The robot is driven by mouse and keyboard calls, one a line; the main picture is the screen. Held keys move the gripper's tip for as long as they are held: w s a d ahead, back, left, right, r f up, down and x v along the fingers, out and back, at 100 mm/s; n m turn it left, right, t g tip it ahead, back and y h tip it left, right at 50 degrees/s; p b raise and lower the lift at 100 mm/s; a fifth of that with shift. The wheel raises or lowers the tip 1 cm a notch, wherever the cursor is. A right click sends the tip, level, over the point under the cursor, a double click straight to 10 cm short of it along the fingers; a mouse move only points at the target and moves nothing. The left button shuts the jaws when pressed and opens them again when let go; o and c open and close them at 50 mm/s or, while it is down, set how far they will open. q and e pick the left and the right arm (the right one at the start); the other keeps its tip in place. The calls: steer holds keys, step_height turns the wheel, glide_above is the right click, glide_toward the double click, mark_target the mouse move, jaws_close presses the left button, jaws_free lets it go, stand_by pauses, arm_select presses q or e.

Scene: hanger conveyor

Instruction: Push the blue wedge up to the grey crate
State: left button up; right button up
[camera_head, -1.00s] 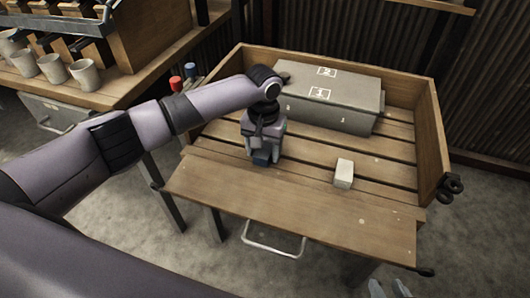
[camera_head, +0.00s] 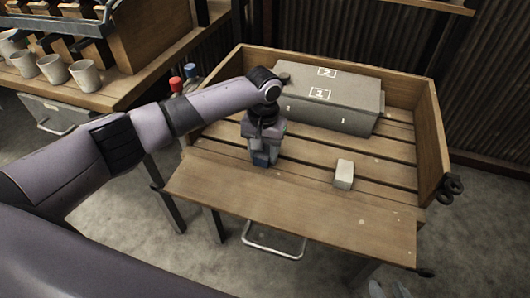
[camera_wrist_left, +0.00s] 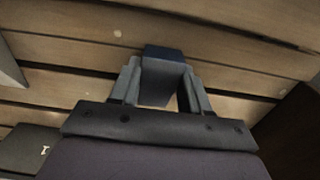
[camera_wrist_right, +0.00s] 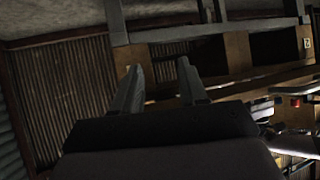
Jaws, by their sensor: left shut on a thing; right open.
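The blue wedge (camera_head: 260,160) is on the slatted bench, in front of the grey crate's left end. It also shows in the left wrist view (camera_wrist_left: 163,54). My left gripper (camera_head: 263,152) points down from above and is shut on the wedge, one finger on each side in the left wrist view (camera_wrist_left: 162,80). The fingers hide part of the wedge. The grey crate (camera_head: 335,108) lies behind, apart from the wedge, with white marks on its top and side. My right gripper (camera_wrist_right: 160,75) is open and empty, away from the bench surface.
A small whitish block (camera_head: 344,174) sits on the bench to the right of the wedge. Wooden walls (camera_head: 432,140) bound the bench at back and right. The slats between block and crate are clear. Cups (camera_head: 84,75) stand on another table at left.

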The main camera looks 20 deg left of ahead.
mark_target(264, 151)
arm_select(q)
steer(key=o, duration=1)
steer(key=shift+c, duration=0.2)
steer(key=shift+r, duration=0.35)
step_height(264, 151, up, 5)
steer(key=shift+r+p, duration=0.1)
steer(key=shift+p, duration=0.85)
steer(key=shift+r, duration=0.65)
arm_select(e)
steer(key=shift+s+d+f+g, duration=0.3)
steer(key=shift+s+d, duration=0.35)
steer(key=shift+d, duration=0.1)
steer(key=shift+r, duration=0.1)
